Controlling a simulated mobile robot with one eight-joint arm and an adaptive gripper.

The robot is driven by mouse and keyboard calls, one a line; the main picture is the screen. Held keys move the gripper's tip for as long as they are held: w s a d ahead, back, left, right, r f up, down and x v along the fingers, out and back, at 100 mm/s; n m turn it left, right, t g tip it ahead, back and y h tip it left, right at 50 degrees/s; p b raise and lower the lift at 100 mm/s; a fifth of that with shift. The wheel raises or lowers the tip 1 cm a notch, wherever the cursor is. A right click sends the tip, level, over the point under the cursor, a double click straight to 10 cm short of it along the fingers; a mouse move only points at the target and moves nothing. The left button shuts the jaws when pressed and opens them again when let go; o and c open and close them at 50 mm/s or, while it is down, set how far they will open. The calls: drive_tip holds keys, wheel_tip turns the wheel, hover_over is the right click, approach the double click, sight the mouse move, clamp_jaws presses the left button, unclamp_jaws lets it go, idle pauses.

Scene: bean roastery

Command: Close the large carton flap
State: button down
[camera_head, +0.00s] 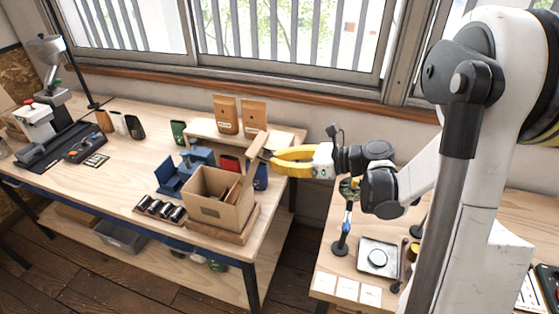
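The cardboard carton (220,200) stands open on a wooden board near the right end of the long workbench. Its large flap (257,156) sticks up at the back right side of the carton. My gripper (272,160), with yellow fingers, reaches in from the right and points left at the flap. The two fingers are spread with a gap between them, and their tips are close to the flap. I cannot tell whether they touch it.
A blue box-shaped fixture (170,178) and a row of dark cans (160,208) sit left of the carton. Two brown bags (240,115) stand on a low shelf (205,134) behind it. A second table (328,284) with a metal tray (378,256) is at the right, across a gap.

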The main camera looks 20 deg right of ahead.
drive_tip(key=shift+r, duration=0.1)
drive_tip(key=shift+w+a+r+g+h+p, duration=0.35)
drive_tip(key=shift+a+p, duration=0.1)
drive_tip(key=shift+p, duration=0.15)
